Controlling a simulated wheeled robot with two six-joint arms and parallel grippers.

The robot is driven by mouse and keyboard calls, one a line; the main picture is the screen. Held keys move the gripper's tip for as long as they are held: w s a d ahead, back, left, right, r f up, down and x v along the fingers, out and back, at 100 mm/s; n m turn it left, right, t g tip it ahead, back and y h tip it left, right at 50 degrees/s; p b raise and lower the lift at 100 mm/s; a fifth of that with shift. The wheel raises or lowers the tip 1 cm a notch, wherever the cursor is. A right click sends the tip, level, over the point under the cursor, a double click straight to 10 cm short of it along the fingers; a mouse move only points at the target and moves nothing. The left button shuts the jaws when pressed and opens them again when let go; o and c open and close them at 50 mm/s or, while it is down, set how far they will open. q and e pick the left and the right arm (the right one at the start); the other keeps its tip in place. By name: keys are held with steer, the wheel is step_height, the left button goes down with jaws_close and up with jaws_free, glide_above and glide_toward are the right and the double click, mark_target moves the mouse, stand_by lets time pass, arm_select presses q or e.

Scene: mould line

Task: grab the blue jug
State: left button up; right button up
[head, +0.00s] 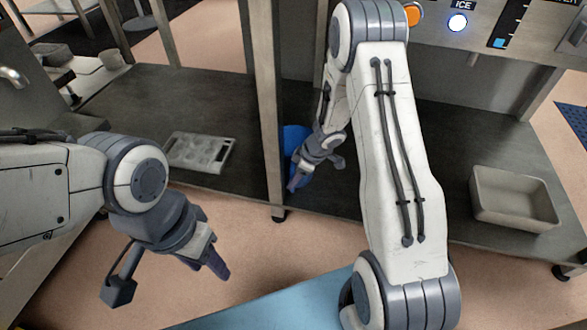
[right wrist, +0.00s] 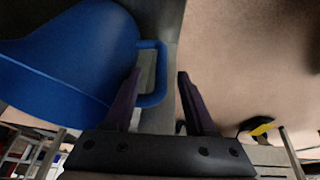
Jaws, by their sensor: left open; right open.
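The blue jug (head: 293,138) stands on the dark lower shelf, just right of the metal post, and my right gripper and the post hide much of it. In the right wrist view the jug (right wrist: 65,60) fills the left, with its squared handle (right wrist: 158,85) sticking out to the right. My right gripper (head: 293,184) is open. In the right wrist view its fingers (right wrist: 160,72) appear either side of the handle's outer bar; I cannot tell whether either touches it. My left gripper (head: 218,267) is open and empty over the floor, well away from the jug.
The metal post (head: 270,120) rises close beside the jug and right gripper. An empty grey bin (head: 512,200) stands at the right. The shelf between post and tray is clear.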

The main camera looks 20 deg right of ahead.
steer(key=b+x, duration=0.1)
steer(key=x, duration=0.2)
steer(key=shift+r, duration=0.1)
jaws_close()
stand_by(1.3)
